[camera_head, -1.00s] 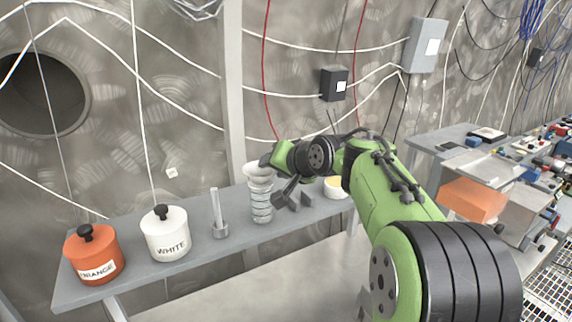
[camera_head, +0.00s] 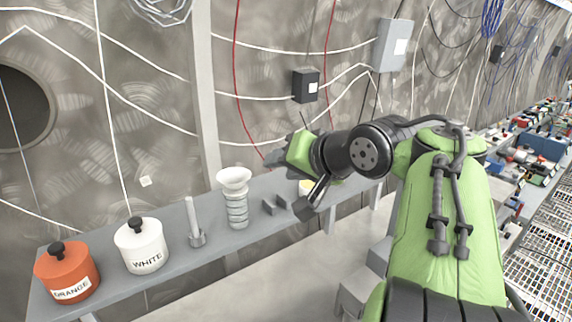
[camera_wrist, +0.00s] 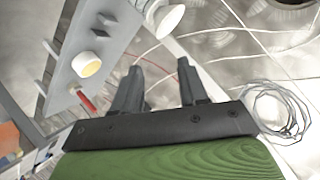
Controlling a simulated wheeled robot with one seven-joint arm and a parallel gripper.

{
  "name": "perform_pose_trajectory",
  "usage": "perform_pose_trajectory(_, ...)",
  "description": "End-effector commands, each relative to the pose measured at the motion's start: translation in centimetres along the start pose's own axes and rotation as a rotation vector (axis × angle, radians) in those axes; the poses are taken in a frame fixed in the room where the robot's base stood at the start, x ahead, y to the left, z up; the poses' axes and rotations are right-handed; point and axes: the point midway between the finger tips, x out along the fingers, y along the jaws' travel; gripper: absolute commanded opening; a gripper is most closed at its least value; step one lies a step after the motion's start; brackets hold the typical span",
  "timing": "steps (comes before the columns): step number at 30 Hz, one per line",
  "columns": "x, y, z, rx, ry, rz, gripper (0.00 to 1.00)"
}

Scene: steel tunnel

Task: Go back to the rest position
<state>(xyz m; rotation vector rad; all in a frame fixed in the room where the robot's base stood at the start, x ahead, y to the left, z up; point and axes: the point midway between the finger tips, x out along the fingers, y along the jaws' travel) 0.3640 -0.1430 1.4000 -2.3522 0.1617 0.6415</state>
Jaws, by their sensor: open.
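My gripper (camera_head: 274,157) is at the end of my arm, raised above the shelf and near the tunnel wall. In the wrist view my gripper (camera_wrist: 158,80) shows two dark fingers spread apart with nothing between them. No object is held. My arm reaches in from the right of the head view, bent at the wrist.
A grey shelf (camera_head: 165,276) bears an orange pot (camera_head: 68,273), a white pot (camera_head: 141,246), a metal rod on a base (camera_head: 194,223), a white funnel on a ringed stand (camera_head: 235,195) and a grey notched block (camera_head: 274,205). A yellow-filled bowl (camera_wrist: 88,64) is partly hidden in the head view.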

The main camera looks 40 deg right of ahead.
Motion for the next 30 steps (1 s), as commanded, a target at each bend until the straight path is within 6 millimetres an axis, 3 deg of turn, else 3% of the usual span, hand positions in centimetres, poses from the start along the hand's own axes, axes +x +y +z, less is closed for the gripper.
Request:
perform_pose_trajectory(11, 0.1, 0.0, 0.0, -0.001, -0.001, 0.000, 0.43)
perform_pose_trajectory(14, 0.5, -0.9, 1.4, -0.032, -0.024, 0.011, 0.43)
perform_pose_trajectory(17, 1.1, -2.6, 5.5, -0.119, -0.083, 0.047, 0.43)
perform_pose_trajectory(21, 0.4, -3.1, 13.4, -0.283, -0.204, 0.121, 0.43)
perform_pose_trajectory(23, -0.5, -2.5, 16.8, -0.355, -0.261, 0.150, 0.43)
perform_pose_trajectory(27, -3.2, 0.6, 23.8, -0.523, -0.396, 0.204, 0.43)
perform_pose_trajectory(30, -4.8, 3.2, 27.0, -0.615, -0.473, 0.230, 0.43)
